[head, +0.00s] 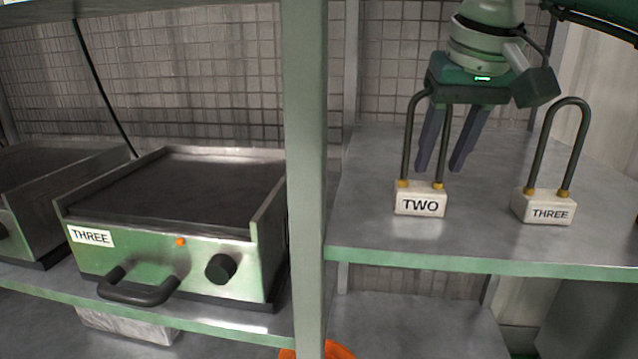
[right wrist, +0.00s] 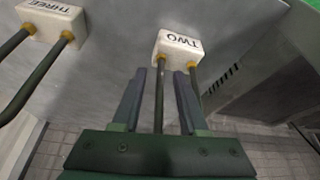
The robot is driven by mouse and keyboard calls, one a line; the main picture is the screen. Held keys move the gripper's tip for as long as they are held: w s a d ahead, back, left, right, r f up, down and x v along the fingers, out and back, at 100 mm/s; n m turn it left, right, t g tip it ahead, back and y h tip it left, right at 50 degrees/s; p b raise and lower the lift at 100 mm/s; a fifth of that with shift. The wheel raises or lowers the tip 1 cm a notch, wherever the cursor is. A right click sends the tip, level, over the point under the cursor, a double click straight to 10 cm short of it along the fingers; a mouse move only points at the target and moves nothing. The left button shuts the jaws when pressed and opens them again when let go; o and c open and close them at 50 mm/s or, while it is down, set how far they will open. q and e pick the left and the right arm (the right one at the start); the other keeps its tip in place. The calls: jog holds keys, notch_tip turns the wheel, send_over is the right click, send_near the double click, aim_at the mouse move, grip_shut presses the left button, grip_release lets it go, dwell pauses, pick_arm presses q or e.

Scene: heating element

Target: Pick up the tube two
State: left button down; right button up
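Tube two (head: 420,201) is a dark U-shaped tube on a white block labelled TWO, upright on the right-hand shelf. It also shows in the right wrist view (right wrist: 178,46). My right gripper (head: 438,170) comes down from above at the tube, its fingers apart and pointing down towards the block. In the right wrist view, one leg of the tube appears between the open fingers (right wrist: 160,72), and the other leg passes beside the right finger. I cannot tell whether either finger touches the tube. The gripper body hides part of the tube's top bend. My left gripper is not in view.
A similar tube labelled THREE (head: 543,206) stands to the right on the same shelf (head: 375,225). A green upright post (head: 305,180) separates this shelf from a griddle labelled THREE (head: 165,235) on the left. A tiled wall (head: 385,60) is behind.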

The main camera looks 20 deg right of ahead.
grip_shut()
dwell(1.2)
